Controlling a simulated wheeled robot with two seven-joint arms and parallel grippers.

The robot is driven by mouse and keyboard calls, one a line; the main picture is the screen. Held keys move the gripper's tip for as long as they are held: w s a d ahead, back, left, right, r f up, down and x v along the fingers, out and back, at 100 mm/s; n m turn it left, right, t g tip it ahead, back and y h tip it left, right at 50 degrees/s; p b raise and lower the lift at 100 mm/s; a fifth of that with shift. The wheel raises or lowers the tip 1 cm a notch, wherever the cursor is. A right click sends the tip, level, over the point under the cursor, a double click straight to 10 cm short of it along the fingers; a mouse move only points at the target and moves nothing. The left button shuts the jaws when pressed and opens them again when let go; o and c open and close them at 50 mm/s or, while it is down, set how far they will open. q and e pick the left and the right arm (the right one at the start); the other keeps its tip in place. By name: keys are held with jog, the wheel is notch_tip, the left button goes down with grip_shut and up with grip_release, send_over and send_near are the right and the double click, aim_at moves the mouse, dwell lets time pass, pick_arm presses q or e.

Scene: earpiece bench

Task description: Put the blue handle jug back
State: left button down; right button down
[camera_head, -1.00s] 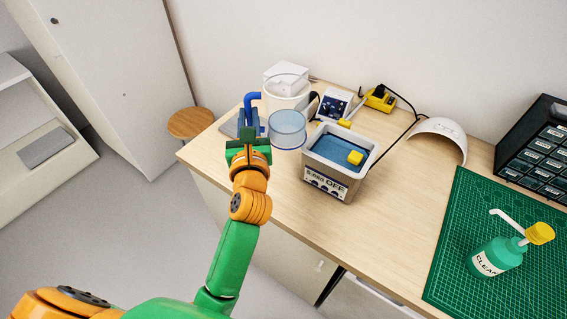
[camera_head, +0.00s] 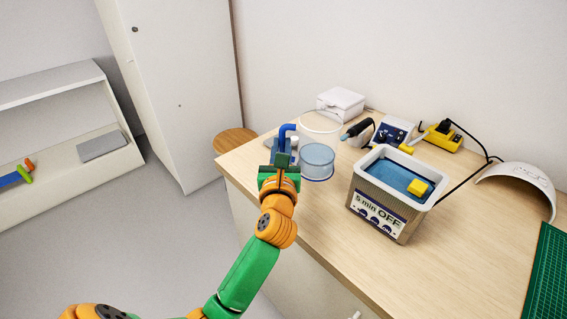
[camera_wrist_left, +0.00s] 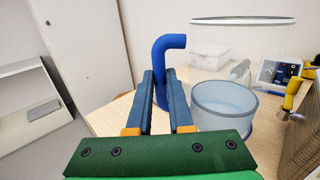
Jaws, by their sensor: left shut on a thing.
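The jug has a clear, almost invisible body and a bent blue handle (camera_head: 288,130); the handle also shows upright in the left wrist view (camera_wrist_left: 165,68). The jug's clear rim (camera_wrist_left: 242,20) appears at the top right of that view. My left gripper (camera_head: 282,156) is shut on the handle at the bench's far left corner; its jaws (camera_wrist_left: 166,100) stand either side of it. The jug looks upright. Its base is hard to make out, so I cannot tell whether it touches the bench. My right gripper is not in view.
A bluish clear dish (camera_head: 317,163) stands just right of the gripper. An ultrasonic bath (camera_head: 385,212) with a yellow block (camera_head: 418,187) is further right. A white box (camera_head: 341,101), a soldering station (camera_head: 393,131) and a yellow device (camera_head: 443,137) line the back. A stool (camera_head: 234,141) is beyond the left edge.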

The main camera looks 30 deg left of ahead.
pick_arm(q)
jog(key=f, duration=0.2)
jog(key=w+f+b, duration=0.1)
jog(key=w+a+f, duration=0.1)
jog(key=f, duration=0.1)
jog(key=shift+w+f, duration=0.2)
jog(key=shift+f, duration=0.1)
jog(key=shift+f+b, duration=0.3)
jog(key=shift+f, duration=0.15)
jog(key=c, duration=0.8)
grip_release()
jog(key=shift+s, duration=0.1)
